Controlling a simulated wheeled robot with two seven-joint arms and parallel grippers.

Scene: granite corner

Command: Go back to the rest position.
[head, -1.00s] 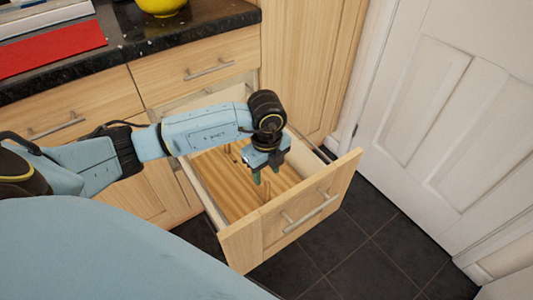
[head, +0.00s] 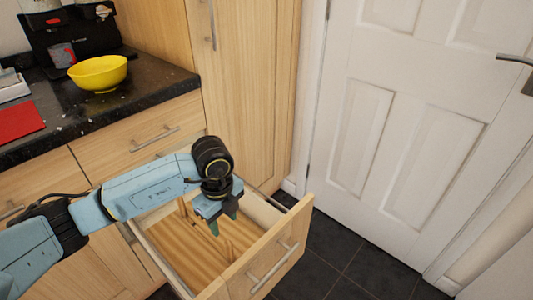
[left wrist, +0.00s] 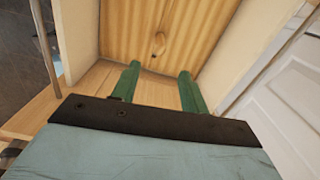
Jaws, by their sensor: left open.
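My left gripper (head: 226,228) points down into the open wooden drawer (head: 176,262). Its two green fingers are apart with nothing between them. In the left wrist view the spread fingers (left wrist: 158,84) show against the drawer's wood (left wrist: 160,30). The head view does not make clear whether they touch the drawer. My left arm reaches in from the left across the drawer's left side. My right gripper is out of view.
A black speckled counter (head: 130,95) runs along the left, with a yellow bowl (head: 98,74), a red flat item (head: 18,121) and a black machine (head: 70,30) on it. A white door (head: 400,130) stands at the right. Dark floor tiles (head: 345,262) are clear beside the drawer.

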